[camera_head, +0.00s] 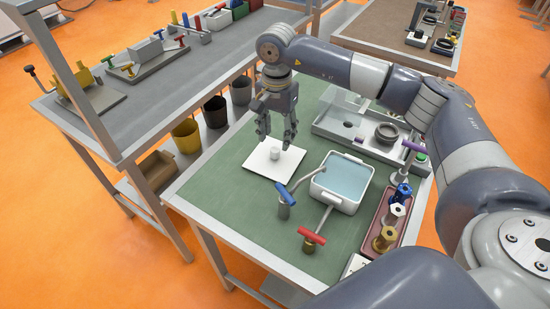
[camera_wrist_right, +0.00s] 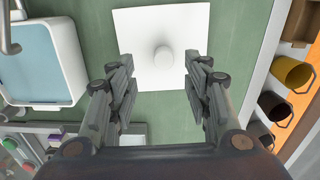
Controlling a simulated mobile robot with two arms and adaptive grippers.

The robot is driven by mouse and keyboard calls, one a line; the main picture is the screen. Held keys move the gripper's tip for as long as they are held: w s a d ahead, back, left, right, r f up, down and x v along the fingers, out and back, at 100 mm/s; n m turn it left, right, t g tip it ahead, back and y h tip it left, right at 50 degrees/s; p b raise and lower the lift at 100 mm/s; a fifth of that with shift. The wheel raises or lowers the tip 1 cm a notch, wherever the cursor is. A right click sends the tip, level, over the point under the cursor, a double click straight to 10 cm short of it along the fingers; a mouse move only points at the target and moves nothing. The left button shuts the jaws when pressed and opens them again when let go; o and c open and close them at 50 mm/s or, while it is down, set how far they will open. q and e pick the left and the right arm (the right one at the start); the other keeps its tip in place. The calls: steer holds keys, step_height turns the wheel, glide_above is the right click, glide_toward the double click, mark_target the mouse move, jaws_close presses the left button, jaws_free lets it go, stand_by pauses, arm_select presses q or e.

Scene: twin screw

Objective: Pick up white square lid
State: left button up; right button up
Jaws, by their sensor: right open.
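The white square lid (camera_head: 262,163) lies flat on the green table top, left of a white basin. A small round knob (camera_head: 275,154) stands up at its middle. In the right wrist view the lid (camera_wrist_right: 135,30) is ahead of the fingers, with its knob (camera_wrist_right: 163,59) roughly centred between them. My right gripper (camera_head: 275,143) is open and empty, just above the lid's back edge. It also shows in the right wrist view (camera_wrist_right: 160,80), with both fingers apart and clear of the knob. My left gripper is not in view.
A white basin (camera_head: 318,187) of water stands right of the lid. Blue-handled (camera_head: 286,195) and red-handled (camera_head: 312,237) tools stand in front. A red tray (camera_head: 369,243) holds several fittings. A grey fixture (camera_head: 328,130) is behind. Free green table top (camera_head: 225,200) lies left and front.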

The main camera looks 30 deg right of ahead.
mark_target(275, 149)
steer(key=shift+f, duration=0.9)
steer(key=f+p, duration=0.2)
steer(key=f, duration=0.1)
steer(key=f+p, duration=0.1)
steer(key=shift+w+f, duration=0.25)
steer(key=shift+f, duration=0.5)
jaws_close()
